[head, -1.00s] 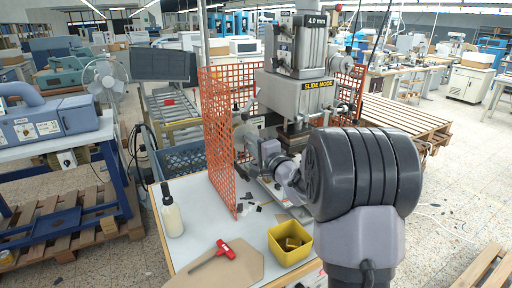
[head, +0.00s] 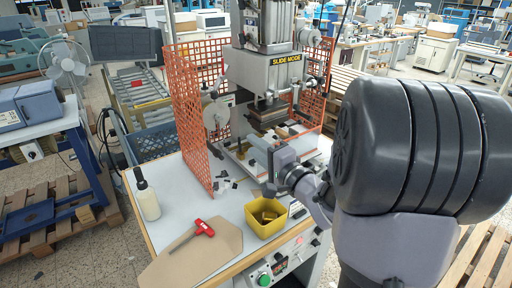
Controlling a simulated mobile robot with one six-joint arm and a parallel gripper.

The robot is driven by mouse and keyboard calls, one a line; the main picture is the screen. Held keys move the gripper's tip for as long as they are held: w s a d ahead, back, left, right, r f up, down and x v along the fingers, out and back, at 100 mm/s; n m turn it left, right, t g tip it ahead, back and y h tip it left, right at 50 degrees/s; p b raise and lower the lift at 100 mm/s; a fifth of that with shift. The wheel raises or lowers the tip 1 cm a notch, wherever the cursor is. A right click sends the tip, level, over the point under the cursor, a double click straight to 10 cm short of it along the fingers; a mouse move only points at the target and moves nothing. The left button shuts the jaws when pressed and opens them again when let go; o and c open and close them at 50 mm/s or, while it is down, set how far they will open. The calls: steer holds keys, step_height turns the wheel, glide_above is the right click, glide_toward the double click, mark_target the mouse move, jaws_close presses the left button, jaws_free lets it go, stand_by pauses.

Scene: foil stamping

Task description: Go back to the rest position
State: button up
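My gripper (head: 268,166) is at the end of my dark grey arm, in front of the stamping press (head: 270,75). It is small and partly hidden by my own wrist, so I cannot tell whether its fingers are open or shut. It appears above the front of the white worktable (head: 225,200), behind the yellow bin (head: 265,218). The press head carries a "SLIDE MODE" label, and its lower plate area shows behind my gripper. My large arm joint fills the right side.
An orange mesh guard (head: 190,110) stands left of the press. A green button (head: 264,280) is on the front panel.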

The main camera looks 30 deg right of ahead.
steer(key=s+a+f+n+g+b, duration=0.3)
steer(key=s+a+f+n+g, duration=0.2)
steer(key=s+a, duration=0.6)
steer(key=s+a+f+n+g+y+b, duration=0.1)
steer(key=s+a+f+n+g+b, duration=0.2)
steer(key=s+a, duration=0.9)
steer(key=f+n+g, duration=0.2)
steer(key=n+g, duration=0.2)
steer(key=shift+a, duration=0.35)
